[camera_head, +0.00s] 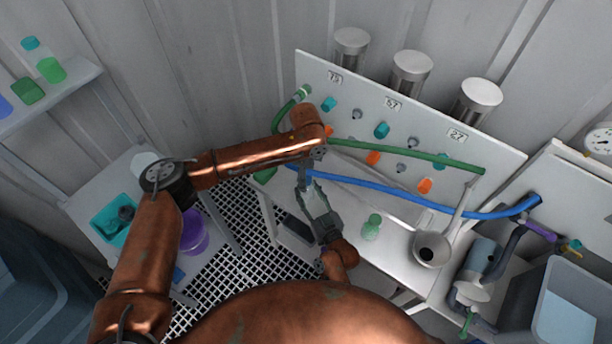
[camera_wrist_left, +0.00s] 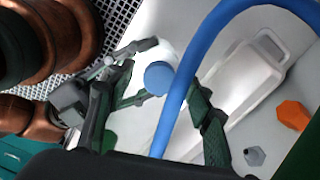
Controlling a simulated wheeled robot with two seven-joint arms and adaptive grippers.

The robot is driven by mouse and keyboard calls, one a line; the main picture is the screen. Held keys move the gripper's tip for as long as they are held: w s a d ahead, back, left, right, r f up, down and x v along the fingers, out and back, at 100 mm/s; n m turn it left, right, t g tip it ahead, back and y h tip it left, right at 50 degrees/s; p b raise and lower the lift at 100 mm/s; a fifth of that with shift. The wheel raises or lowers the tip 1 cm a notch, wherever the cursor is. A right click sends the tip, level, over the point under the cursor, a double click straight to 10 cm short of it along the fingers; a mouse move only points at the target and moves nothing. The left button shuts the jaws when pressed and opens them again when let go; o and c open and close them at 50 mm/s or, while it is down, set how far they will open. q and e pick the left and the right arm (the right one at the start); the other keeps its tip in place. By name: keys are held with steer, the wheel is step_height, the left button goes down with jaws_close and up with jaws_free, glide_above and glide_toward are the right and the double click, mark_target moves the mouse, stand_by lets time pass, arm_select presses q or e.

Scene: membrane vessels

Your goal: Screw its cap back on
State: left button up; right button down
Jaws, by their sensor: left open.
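A round blue cap-like disc (camera_wrist_left: 158,77) shows in the left wrist view, between the fingers of my left gripper (camera_wrist_left: 160,115) and close to the fingertips of my right gripper (camera_wrist_left: 142,70). I cannot tell whether it sits on a vessel. My left gripper (camera_head: 305,178) is open and points down at the bench's left part. My right gripper (camera_head: 318,205) comes up from below, its fingers spread around a pale area; whether it holds something is unclear. A small green bottle (camera_head: 372,229) stands upright on the bench to the right, apart from both grippers.
A blue hose (camera_head: 420,199) crosses beside my left gripper, and it passes close by in the left wrist view (camera_wrist_left: 190,70). A green hose (camera_head: 410,152) runs along the panel (camera_head: 440,135) with coloured knobs. A grey funnel-like vessel (camera_head: 431,249) stands right. A purple bucket (camera_head: 194,236) is left.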

arm_select(q)
steer(key=shift+r, duration=0.1)
step_height(320, 180, up, 12)
stand_by(0.6)
arm_select(e)
steer(key=c, duration=1.1)
jaws_free()
steer(key=v, duration=1.2)
steer(key=shift+r, duration=0.1)
